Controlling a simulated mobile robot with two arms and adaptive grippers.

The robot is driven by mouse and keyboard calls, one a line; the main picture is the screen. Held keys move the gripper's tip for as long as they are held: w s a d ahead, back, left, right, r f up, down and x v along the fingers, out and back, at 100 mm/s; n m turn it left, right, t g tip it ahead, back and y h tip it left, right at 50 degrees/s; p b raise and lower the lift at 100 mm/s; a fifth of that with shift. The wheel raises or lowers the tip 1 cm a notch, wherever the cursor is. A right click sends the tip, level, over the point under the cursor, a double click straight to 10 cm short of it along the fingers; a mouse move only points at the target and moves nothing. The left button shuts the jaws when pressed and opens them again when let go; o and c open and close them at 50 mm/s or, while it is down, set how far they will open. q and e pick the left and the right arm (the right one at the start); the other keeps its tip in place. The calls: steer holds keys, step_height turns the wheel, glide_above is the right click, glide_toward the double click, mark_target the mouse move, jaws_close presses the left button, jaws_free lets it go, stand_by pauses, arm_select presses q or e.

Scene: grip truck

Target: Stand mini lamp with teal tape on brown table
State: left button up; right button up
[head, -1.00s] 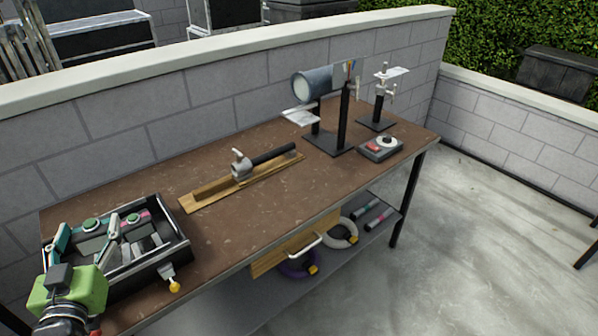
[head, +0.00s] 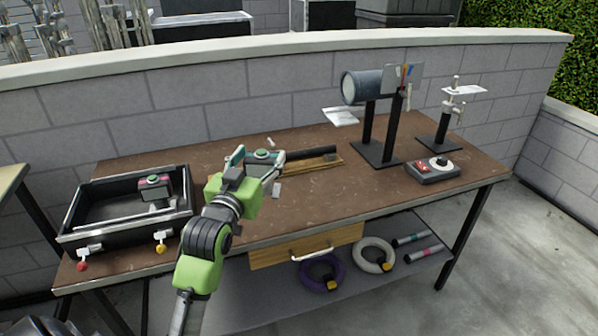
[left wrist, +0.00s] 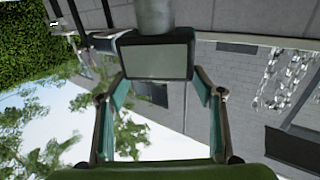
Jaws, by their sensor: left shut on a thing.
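My left gripper (head: 258,164) is shut on the mini lamp with teal tape (head: 262,155) and holds it over the middle of the brown table (head: 375,196). In the left wrist view the lamp's dark, flat block (left wrist: 158,62) sits between the two fingers, with a grey round part beyond it. The arm and gripper hide part of the lamp; whether it touches the table I cannot tell. Another mini lamp, with pink tape (head: 155,186), stands in the black tray at the table's left end. My right gripper is not in view.
The black tray (head: 75,238) has red and yellow knobs in front. A wooden holder with a black tube (head: 312,153) lies just behind the gripper. Stands with a grey cylinder (head: 365,87) and a control box (head: 432,169) occupy the right. The front middle of the table is clear.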

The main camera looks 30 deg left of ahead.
arm_select(q)
steer(key=w+a+f, duration=0.2)
steer(key=w+f, duration=0.9)
steer(key=shift+w+a+f, duration=0.2)
steer(key=shift+a+f, duration=0.05)
steer(key=shift+f, duration=0.15)
steer(key=shift+f, duration=0.1)
steer(key=o, duration=1.9)
steer(key=shift+f, duration=0.15)
steer(key=v, duration=1.2)
steer(key=shift+s, duration=0.1)
